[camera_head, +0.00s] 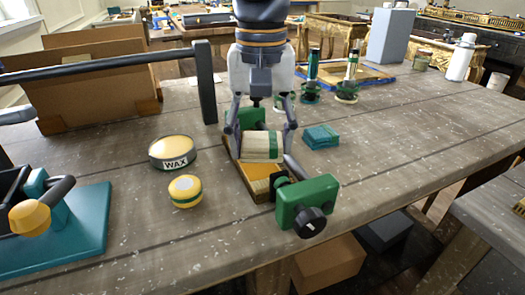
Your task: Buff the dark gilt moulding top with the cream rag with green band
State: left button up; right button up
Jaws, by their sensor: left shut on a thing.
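My left gripper (262,142) comes down from the top middle and is shut on the cream rag with green band (258,149), one finger at each side of it. The rag is a folded cream block with a green stripe near its right end. It lies over the middle of the dark gilt moulding (259,183), an orange-gold piece with dark edges, and hides part of its top. The rag looks to be on the moulding or just above; I cannot tell if it touches. A green clamp (305,200) with a black knob is at the moulding's near end. My right gripper is out of view.
A wax tin (172,152) and a yellow pot with green band (185,191) stand left of the moulding. The right of the bench (420,140) is clear.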

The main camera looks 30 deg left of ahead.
aim_at(261, 139)
pick_arm(q)
notch_tip(261, 139, up, 2)
jog(key=shift+r, duration=0.1)
jog(key=shift+s+d+r+g, duration=0.1)
jog(key=shift+s+d+g, duration=0.1)
jog(key=shift+d+g, duration=0.1)
jog(key=shift+w+a+r, duration=0.1)
jog(key=shift+a+r, duration=0.1)
jog(key=shift+r, duration=0.45)
jog(key=shift+w+a+r, duration=0.1)
jog(key=shift+a+r, duration=0.1)
jog(key=shift+r, duration=0.4)
jog(key=shift+d+r, duration=0.1)
